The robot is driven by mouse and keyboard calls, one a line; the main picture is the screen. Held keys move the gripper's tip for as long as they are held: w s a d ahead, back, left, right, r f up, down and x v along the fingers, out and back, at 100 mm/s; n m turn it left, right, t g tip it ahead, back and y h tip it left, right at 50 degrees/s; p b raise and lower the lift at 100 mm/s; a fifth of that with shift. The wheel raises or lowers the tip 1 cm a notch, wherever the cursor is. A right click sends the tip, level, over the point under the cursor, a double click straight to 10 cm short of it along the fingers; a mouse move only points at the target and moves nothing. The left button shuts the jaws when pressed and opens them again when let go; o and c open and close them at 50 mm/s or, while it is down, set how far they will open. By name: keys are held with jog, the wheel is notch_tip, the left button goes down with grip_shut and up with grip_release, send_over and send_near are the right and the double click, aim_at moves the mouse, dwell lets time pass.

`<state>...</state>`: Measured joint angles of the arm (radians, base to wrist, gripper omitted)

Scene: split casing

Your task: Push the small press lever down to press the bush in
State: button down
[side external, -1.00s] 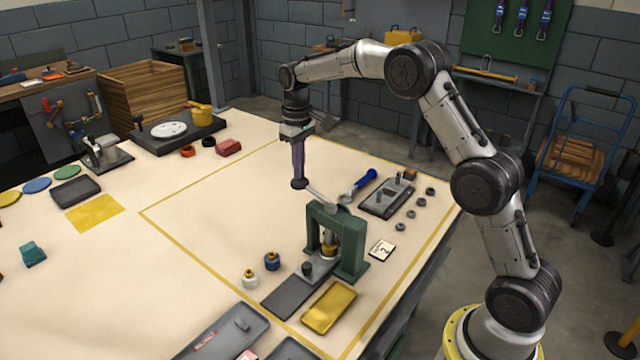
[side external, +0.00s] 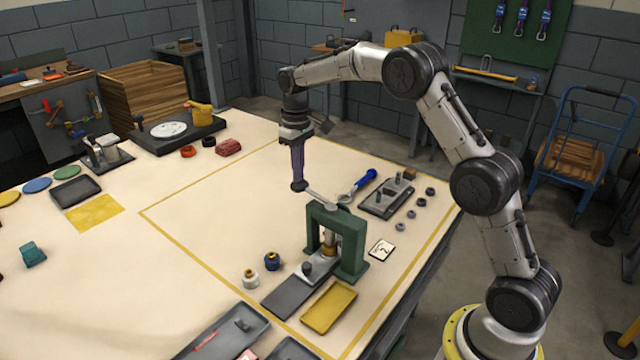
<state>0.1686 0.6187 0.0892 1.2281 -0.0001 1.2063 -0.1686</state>
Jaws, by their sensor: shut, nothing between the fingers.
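The small press is a green frame (side external: 350,238) on a grey base plate (side external: 290,291), right of centre in the side external view. Its lever (side external: 321,199) slopes from the frame top up and left to a dark knob (side external: 299,186). My gripper (side external: 298,180) is shut and empty, pointing down with its fingertips at the knob; contact looks likely, but the exact gap is too small to tell. A brass-coloured bush (side external: 330,250) sits under the ram inside the frame, partly hidden by the frame. How deep it sits cannot be told.
A yellow tray (side external: 329,307) lies in front of the press.

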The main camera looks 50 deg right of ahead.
jog(key=shift+w+f, duration=0.2)
jog(key=shift+f, duration=0.7)
jog(key=shift+w+f, duration=0.15)
jog(key=shift+f, duration=0.75)
dwell(2.7)
dwell(0.4)
notch_tip(320, 180, up, 11)
dwell(1.1)
jog(key=shift+r, duration=0.1)
